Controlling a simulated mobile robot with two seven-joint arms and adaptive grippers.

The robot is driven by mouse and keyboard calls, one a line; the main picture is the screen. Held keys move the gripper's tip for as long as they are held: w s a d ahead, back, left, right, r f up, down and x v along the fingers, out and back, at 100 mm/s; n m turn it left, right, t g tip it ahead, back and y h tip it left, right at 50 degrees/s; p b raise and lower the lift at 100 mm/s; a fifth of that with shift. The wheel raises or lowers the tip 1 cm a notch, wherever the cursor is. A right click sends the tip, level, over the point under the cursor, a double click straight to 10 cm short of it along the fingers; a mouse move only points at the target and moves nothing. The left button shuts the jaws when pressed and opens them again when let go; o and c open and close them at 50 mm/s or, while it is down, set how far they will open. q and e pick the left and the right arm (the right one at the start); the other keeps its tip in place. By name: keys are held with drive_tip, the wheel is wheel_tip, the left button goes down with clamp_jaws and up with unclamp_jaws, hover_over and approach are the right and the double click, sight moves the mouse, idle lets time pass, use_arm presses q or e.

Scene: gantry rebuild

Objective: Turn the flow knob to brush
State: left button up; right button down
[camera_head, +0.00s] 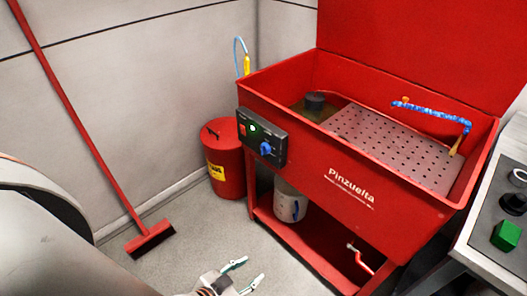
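The flow knob (266,148) is blue and sits on the right part of a dark control box (277,135) on the front left of the red parts washer (400,207). Its labels are too small to read, so I cannot tell its setting. A green light (253,127) shows on the box. My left gripper (254,267) is at the bottom middle, well below the knob and apart from it. Its two fingers are spread with nothing between them. My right gripper is not in view.
The washer basin holds a perforated plate (385,139) and a blue hose (430,110). A red bin (224,165) stands left of the washer, and a red broom (150,239) leans on the wall. A bench with a green button (506,235) is at right.

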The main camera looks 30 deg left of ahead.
use_arm(q)
drive_tip(key=shift+o, duration=0.8)
